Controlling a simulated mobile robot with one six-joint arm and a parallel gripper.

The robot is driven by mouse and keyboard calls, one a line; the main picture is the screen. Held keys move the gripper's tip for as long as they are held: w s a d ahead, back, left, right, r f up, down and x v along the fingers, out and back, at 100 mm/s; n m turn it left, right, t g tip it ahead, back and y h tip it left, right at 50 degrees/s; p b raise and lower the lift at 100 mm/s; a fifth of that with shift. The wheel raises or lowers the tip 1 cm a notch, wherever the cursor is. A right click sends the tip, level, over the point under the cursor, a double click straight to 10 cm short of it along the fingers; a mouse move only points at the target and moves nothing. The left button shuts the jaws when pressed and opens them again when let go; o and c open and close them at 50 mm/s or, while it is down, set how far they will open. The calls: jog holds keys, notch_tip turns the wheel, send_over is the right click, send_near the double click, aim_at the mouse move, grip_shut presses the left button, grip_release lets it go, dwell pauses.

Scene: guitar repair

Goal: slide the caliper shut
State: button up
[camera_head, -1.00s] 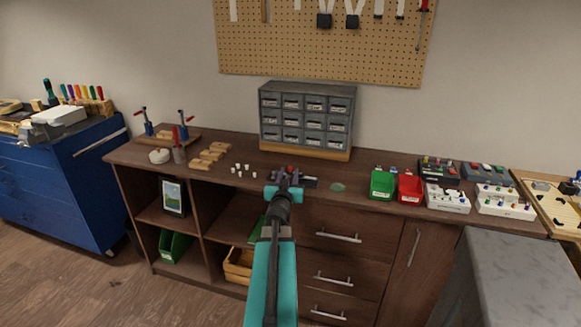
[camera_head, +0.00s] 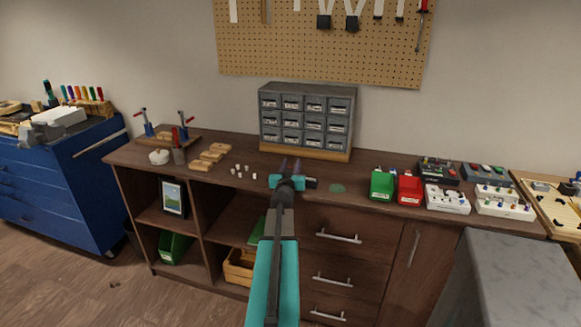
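My gripper (camera_head: 290,164) is over the front part of the wooden bench, near its middle. Its two dark fingers point away from me and stand apart, with nothing visible between them. A small dark piece (camera_head: 311,183), which looks like the end of the caliper, lies on the bench just right of my gripper. The rest of it is hidden behind my gripper and wrist. I cannot tell how far its jaws are open, or whether my gripper touches it.
Small white pieces (camera_head: 237,172) lie left of my gripper. A grey drawer cabinet (camera_head: 307,118) stands behind.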

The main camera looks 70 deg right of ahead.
jog(key=shift+d, duration=0.25)
grip_shut()
jog(key=shift+d+r+p, duration=0.1)
jog(key=shift+r+p, duration=0.1)
jog(key=shift+p, duration=0.2)
